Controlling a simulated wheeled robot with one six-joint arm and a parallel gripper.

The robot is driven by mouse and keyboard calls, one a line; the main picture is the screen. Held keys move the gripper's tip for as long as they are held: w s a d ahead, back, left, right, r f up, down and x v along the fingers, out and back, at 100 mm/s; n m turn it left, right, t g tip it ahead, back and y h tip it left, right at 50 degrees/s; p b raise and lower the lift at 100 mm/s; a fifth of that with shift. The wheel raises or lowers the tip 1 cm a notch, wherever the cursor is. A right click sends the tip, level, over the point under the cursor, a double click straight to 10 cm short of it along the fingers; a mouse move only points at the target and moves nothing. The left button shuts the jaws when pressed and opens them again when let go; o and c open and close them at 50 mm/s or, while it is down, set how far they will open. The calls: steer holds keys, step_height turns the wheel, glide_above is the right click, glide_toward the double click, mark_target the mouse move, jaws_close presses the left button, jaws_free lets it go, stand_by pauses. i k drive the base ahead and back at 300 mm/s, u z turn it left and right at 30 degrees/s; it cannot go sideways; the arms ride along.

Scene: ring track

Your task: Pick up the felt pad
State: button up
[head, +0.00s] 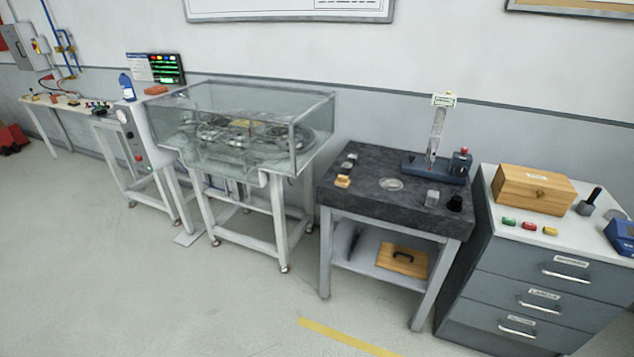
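I cannot make out a felt pad for certain. Several small pieces lie at the left end of the dark stone-topped table (365,210), among them a tan block (343,182) at its front left edge. Behind it are small grey and dark pieces (349,165), too small to name. A flat, pale round piece (390,184) lies near the middle of the top. My gripper is not in the head view.
A measuring stand (436,165) is at the table's back right. A grey drawer cabinet (540,290) with a wooden box (534,190) stands to the right. A glass-walled machine (245,130) stands to the left. The floor in front is clear, with a yellow line.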

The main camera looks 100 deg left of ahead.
mark_target(342, 180)
steer(key=u, duration=2.95)
steer(key=k, duration=0.25)
steer(key=u, duration=1.4)
steer(key=i, duration=2.75)
steer(key=z, duration=1.2)
steer(key=i, duration=0.8)
steer(key=z, duration=0.95)
